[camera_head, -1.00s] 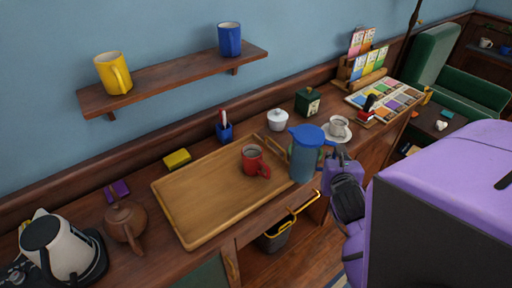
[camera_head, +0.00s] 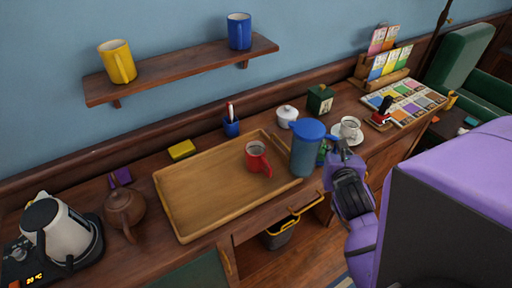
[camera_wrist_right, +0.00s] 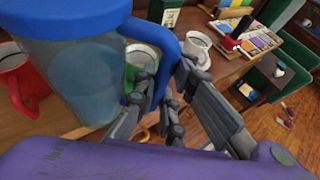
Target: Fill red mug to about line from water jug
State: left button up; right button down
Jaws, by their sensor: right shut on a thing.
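The red mug (camera_head: 254,160) stands upright on the right part of the wooden tray (camera_head: 190,215), its handle toward the right. Its inside looks greyish; I cannot tell the water level or see a line. The water jug (camera_head: 304,156), translucent blue with a blue lid, is roughly upright just right of the mug, apart from it. My right gripper (camera_head: 342,152) is shut on the jug's blue handle (camera_wrist_right: 167,65). In the right wrist view the jug (camera_wrist_right: 78,75) partly hides the red mug (camera_wrist_right: 17,80). I cannot tell whether the jug's base touches anything. My left gripper is not in view.
A green item (camera_wrist_right: 142,58) is partly hidden behind the jug. A white cup (camera_head: 350,127) on a saucer, a lidded white pot (camera_head: 287,116) and a green box (camera_head: 320,99) stand nearby. A kettle (camera_head: 65,230) and brown teapot (camera_head: 123,208) are at left. The tray's left is clear.

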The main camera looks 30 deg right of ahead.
jog(key=shift+r, duration=0.25)
